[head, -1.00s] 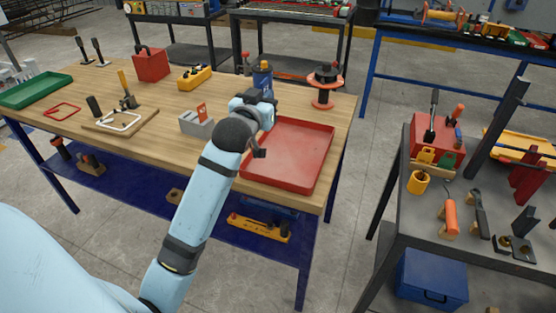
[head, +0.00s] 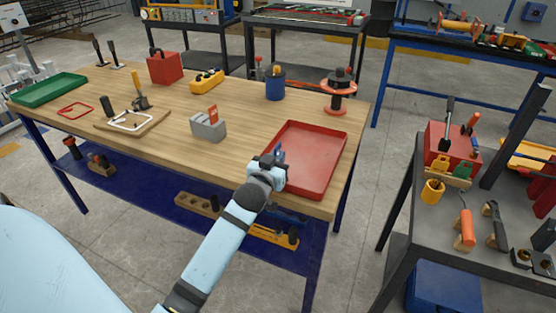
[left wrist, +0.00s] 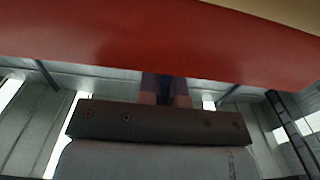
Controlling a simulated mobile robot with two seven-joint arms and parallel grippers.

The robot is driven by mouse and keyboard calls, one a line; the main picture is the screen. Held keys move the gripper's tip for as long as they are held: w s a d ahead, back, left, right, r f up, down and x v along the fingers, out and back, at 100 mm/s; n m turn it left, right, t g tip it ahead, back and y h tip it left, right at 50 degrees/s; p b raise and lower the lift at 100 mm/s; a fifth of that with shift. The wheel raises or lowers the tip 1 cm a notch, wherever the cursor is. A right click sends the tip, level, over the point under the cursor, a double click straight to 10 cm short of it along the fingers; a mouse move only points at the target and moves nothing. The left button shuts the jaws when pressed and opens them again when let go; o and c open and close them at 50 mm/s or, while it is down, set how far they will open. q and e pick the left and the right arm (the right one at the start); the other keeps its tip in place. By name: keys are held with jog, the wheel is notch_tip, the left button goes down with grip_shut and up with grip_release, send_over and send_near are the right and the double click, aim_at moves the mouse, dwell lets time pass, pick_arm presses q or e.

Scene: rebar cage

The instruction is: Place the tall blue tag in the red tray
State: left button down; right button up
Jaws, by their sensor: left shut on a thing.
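My left gripper (head: 277,158) is at the left front edge of the red tray (head: 318,150). A small part of the blue tag (head: 280,149) sticks up from its jaws, over the tray's left side. In the left wrist view the two fingers (left wrist: 165,92) are shut on the dark blue tag (left wrist: 163,87), and a broad red surface, likely the tray (left wrist: 150,40), spans the top. The wrist hides the tag's lower part, so I cannot tell whether it touches the tray. The tray looks empty otherwise. My right gripper is not in view.
A grey block (head: 208,127) holding an orange tag (head: 212,113) stands left of the tray. A blue can (head: 275,85) and an orange spool (head: 339,92) stand behind it. A green tray (head: 50,90) lies far left. Bare wood surrounds the grey block.

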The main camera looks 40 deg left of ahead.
pick_arm(q)
jog(key=shift+f, duration=0.15)
jog(key=c, duration=1.3)
grip_release()
